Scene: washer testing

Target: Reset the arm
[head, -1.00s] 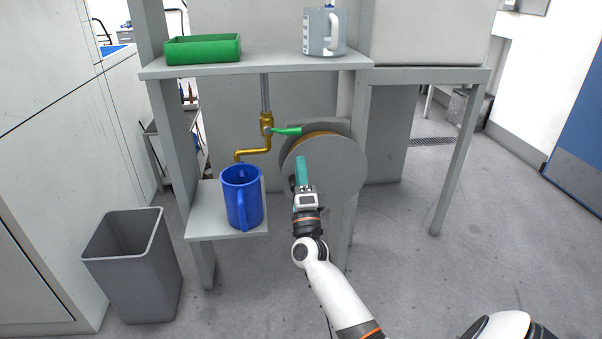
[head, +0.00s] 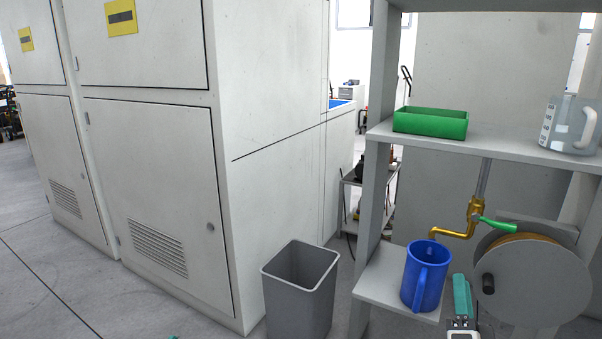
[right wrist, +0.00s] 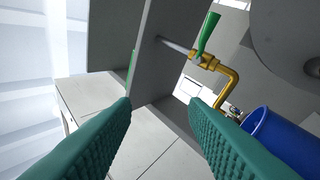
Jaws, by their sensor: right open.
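My right gripper (head: 461,284) is at the bottom right of the head view, just right of the blue mug (head: 427,276). In the right wrist view its two teal fingers (right wrist: 160,103) are spread apart with nothing between them. The mug stands upright on the low shelf below the brass tap (head: 462,232) and also shows at the right of the right wrist view (right wrist: 278,140). Only a tiny teal speck shows at the bottom edge of the head view, perhaps a tip of my left gripper.
A grey bin (head: 300,284) stands left of the low shelf (head: 372,291). The hose reel (head: 535,280) is right of my right gripper. A green tray (head: 430,123) and a clear jug (head: 571,125) stand on the upper shelf. Large grey cabinets (head: 150,180) fill the left.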

